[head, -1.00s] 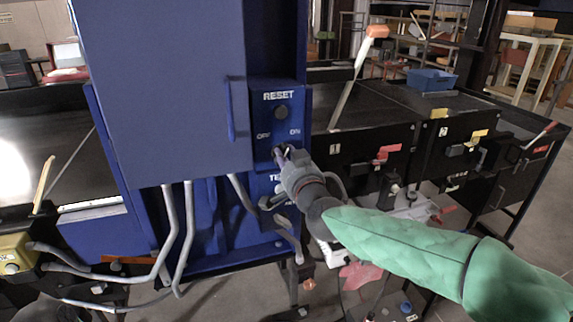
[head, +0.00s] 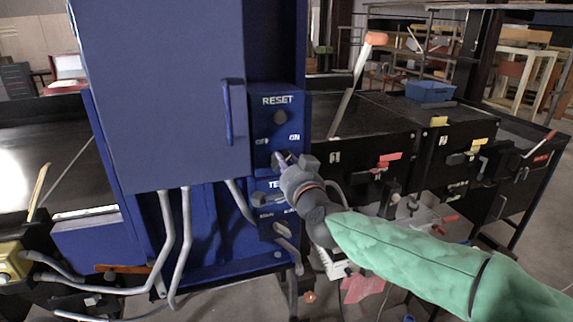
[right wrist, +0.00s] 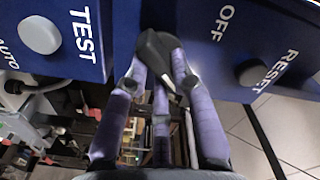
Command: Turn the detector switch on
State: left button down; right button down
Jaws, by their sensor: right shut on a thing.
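The blue detector cabinet (head: 165,90) stands in the middle of the head view. Its right-hand control panel (head: 260,104) carries a round RESET button (head: 280,117) above OFF and ON labels. My right gripper (head: 282,158) reaches in from the right, just below those labels, and covers most of the switch there. In the right wrist view, the black switch knob (right wrist: 154,48) sits between the purple fingers of my right gripper (right wrist: 158,75), which are shut on it. The knob's exact angle is hard to tell. My left gripper is not in view.
A TEST button (right wrist: 40,36) sits on the panel beside the switch. Grey conduits (head: 168,240) run below the cabinet. A yellow box (head: 12,264) is at the left edge. Black conveyor units with levers and a blue bin (head: 430,92) stand to the right.

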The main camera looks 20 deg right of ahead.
jog(key=c, duration=1)
grip_release()
jog(key=shift+c, duration=0.2)
jog(key=s, duration=1.2)
jog(key=shift+d, duration=0.2)
jog(key=shift+f, duration=0.1)
